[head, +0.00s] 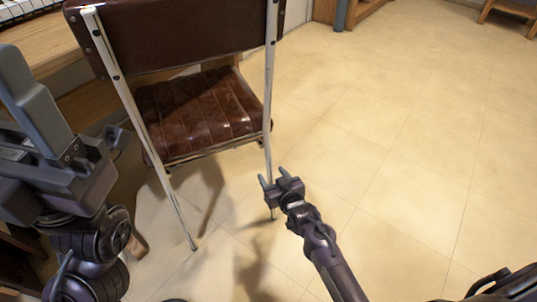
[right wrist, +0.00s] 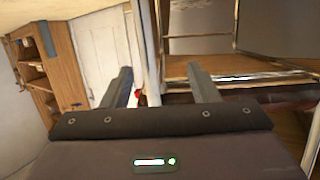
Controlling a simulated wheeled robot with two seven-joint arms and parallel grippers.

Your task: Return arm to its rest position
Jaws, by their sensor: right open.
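My right gripper (head: 273,177) is low over the floor beside the brown chair (head: 200,113), at the chair's right metal leg. Its two fingers are apart, and they also show spread in the right wrist view (right wrist: 163,82). In the head view the leg lines up with the fingers; I cannot tell whether they touch. I see nothing held. My left gripper (head: 45,110) is large at the left edge, left of the chair, with its fingers pointing up. The gap between the left fingers is not clear.
Piano keys (head: 20,9) show at the top left above a wooden panel. The tiled floor (head: 400,130) right of the chair is wide and clear. A wooden cabinet (right wrist: 50,70) and a pale door (right wrist: 92,60) show in the right wrist view.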

